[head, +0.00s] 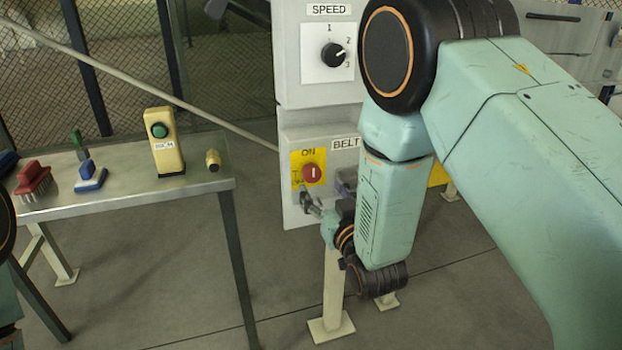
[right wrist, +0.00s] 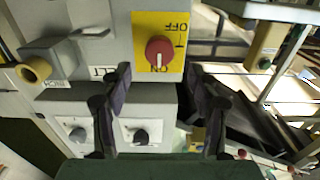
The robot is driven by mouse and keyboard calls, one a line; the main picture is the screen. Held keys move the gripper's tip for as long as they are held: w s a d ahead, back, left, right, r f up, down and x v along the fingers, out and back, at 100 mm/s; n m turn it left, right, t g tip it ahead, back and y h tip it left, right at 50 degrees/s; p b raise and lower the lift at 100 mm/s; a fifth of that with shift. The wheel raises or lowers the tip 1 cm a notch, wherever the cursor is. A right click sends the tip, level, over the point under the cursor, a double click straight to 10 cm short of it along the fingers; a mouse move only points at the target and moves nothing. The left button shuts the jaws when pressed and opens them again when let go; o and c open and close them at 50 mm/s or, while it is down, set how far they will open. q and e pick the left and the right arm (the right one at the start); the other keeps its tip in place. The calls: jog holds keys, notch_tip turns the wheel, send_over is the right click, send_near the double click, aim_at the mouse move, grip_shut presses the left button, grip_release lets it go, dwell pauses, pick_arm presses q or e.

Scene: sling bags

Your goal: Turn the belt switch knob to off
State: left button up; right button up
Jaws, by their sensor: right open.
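The belt switch knob (head: 312,173) is red and round, on a yellow plate (head: 298,156) beside the BELT label. Its white mark stands upright, toward the word ON. In the right wrist view, which is upside down, the knob (right wrist: 159,51) has its mark pointing down to ON, with OFF printed at the top. My right gripper (head: 322,195) is open and empty, just below and in front of the knob. In the right wrist view its two fingers (right wrist: 160,76) stand apart, with the knob beyond and between their tips. My left gripper is out of view.
A SPEED dial (head: 333,54) sits on the panel above. A metal table (head: 120,205) at left holds brushes (head: 32,179), a cream box with a green button (head: 164,142) and a small yellow cylinder (head: 212,160). Floor between table and panel is clear.

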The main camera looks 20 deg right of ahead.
aim_at(314, 177)
jog(key=w, duration=0.3)
jog(key=w+b, duration=0.1)
jog(key=shift+w+f, duration=0.25)
jog(key=shift+w+r, duration=0.15)
jog(key=shift+w, duration=0.75)
jog(key=shift+a, duration=0.1)
jog(key=c, duration=1.2)
